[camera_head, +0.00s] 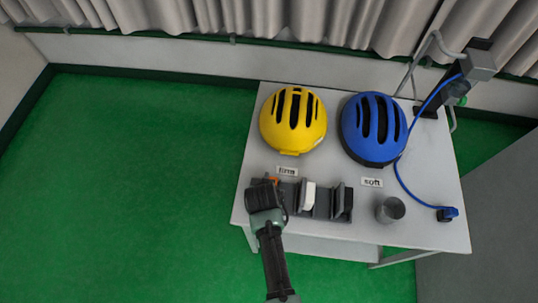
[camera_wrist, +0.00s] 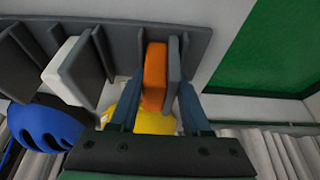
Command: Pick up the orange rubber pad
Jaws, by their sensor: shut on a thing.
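The orange rubber pad (camera_wrist: 154,78) stands upright in a slot of a dark grey rack (camera_wrist: 203,28). In the head view only a small orange bit (camera_head: 271,180) shows past my gripper (camera_head: 266,190). In the wrist view my gripper (camera_wrist: 160,85) has its two fingers on either side of the pad and is shut on it. A grey upright plate (camera_wrist: 175,60) stands close beside the pad on the right, also between the fingers. The pad is still down in the rack (camera_head: 321,205).
The rack also holds a white pad (camera_head: 308,195) and a dark pad (camera_head: 347,203). Yellow (camera_head: 277,134) and blue (camera_head: 361,150) helmets stand behind on the white table (camera_head: 420,183). A grey cup (camera_head: 391,210) and a blue cable (camera_head: 402,175) are at the right.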

